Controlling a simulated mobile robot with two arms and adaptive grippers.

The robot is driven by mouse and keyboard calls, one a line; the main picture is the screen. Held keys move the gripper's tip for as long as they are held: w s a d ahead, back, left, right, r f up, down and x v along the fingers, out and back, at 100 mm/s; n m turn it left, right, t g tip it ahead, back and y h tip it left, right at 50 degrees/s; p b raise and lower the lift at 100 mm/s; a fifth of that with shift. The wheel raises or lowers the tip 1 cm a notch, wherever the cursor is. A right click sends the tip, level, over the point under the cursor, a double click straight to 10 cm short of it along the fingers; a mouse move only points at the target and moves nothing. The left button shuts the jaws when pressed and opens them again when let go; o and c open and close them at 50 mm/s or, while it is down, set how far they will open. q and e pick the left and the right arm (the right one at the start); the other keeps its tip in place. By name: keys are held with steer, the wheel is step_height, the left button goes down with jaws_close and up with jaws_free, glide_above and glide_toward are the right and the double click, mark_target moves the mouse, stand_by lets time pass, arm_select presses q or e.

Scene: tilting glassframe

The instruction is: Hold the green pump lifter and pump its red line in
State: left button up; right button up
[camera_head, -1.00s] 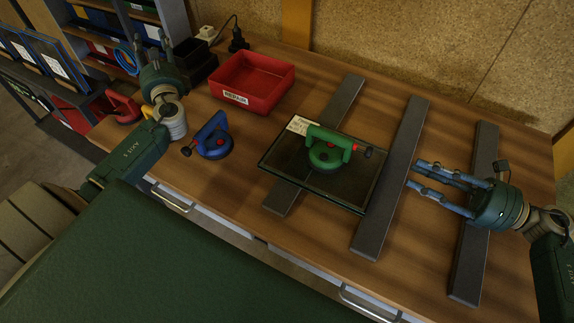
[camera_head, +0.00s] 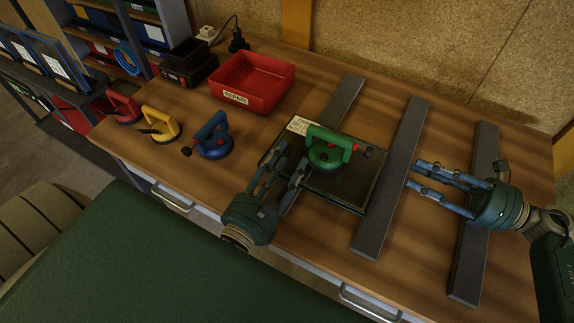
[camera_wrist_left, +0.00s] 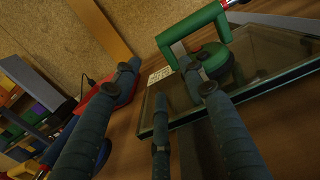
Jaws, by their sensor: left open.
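The green pump lifter (camera_head: 325,157) stands on the dark glass pane (camera_head: 352,193), with its handle upright and a small red part and dark knob (camera_head: 369,153) at its right end. It also shows in the left wrist view (camera_wrist_left: 213,62), beyond my fingers. My right gripper (camera_head: 416,175) is open and empty, over the bench to the right of the pane.
Blue (camera_head: 214,143), yellow (camera_head: 160,125) and red (camera_head: 122,108) lifters stand to the left. A red bin (camera_head: 253,99) and black bin (camera_head: 188,75) are behind. Dark bars (camera_head: 393,170) lie across the bench, one running beneath the pane.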

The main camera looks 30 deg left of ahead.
mark_target(308, 135)
arm_select(q)
steer(key=shift+s+d, duration=0.25)
steer(key=shift+d, duration=0.1)
steer(key=shift+w+d, duration=0.1)
steer(key=shift+w, duration=0.05)
steer(key=w, duration=1)
steer(key=shift+w, duration=0.15)
jaws_close()
arm_select(e)
steer(key=c, duration=0.8)
steer(key=d+r+n+h, duration=0.1)
steer(key=n, duration=0.1)
steer(key=d+r+n+h, duration=0.1)
steer(key=d+n, duration=0.1)
steer(key=d+r+n+h, duration=0.1)
steer(key=d+n, duration=0.1)
steer(key=n, duration=0.1)
steer(key=shift+w+h, duration=0.25)
steer(key=shift+h, duration=0.05)
